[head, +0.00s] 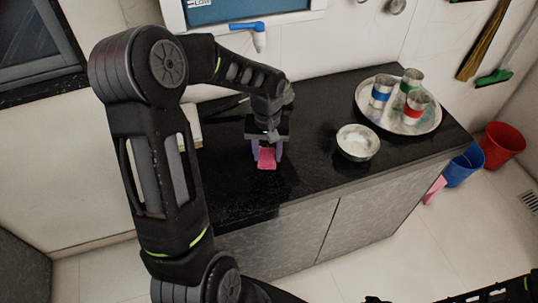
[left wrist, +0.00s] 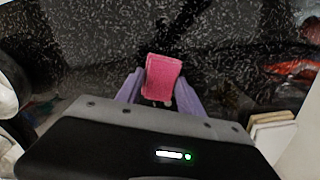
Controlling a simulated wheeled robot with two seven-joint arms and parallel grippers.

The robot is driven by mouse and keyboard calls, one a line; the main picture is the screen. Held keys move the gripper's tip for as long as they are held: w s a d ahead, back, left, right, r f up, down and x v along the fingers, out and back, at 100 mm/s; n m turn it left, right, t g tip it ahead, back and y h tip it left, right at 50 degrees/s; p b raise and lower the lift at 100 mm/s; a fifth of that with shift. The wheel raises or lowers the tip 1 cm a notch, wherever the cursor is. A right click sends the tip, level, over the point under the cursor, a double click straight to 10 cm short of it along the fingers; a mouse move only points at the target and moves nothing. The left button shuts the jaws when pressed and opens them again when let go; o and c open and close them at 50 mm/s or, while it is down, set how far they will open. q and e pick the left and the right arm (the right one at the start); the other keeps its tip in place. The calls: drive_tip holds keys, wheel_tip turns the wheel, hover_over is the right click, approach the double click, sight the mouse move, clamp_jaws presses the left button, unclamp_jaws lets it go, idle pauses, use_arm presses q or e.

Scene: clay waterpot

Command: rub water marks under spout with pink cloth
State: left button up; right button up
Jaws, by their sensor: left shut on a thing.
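My left gripper (head: 266,151) is shut on a small pink cloth (head: 267,159), low over the black counter (head: 310,172). In the left wrist view the pink cloth (left wrist: 163,78) sits between the purple fingers of the gripper (left wrist: 158,90). I cannot tell whether the cloth touches the counter. A blue-handled spout (head: 259,38) sticks out at the top, beyond my arm. The water marks cannot be told apart from the counter's speckles and shine. Of my right arm only dark parts show at the bottom edge; its gripper is not visible.
A metal bowl (head: 357,143) stands right of the gripper. A round tray (head: 363,105) with steel cups is at the back right. A red bucket (head: 502,146) and a blue bucket (head: 464,166) stand on the floor. The counter between gripper and bowl is clear.

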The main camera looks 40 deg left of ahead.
sight(263, 146)
use_arm(q)
drive_tip(key=shift+w+a+f, duration=0.1)
drive_tip(key=shift+w+a, duration=0.45)
drive_tip(key=shift+a, duration=0.25)
drive_tip(key=shift+w+a+f, duration=0.1)
drive_tip(key=shift+w+a, duration=0.4)
drive_tip(key=shift+a, duration=0.25)
use_arm(e)
drive_tip(key=shift+r, duration=0.1)
use_arm(q)
drive_tip(key=shift+r, duration=0.1)
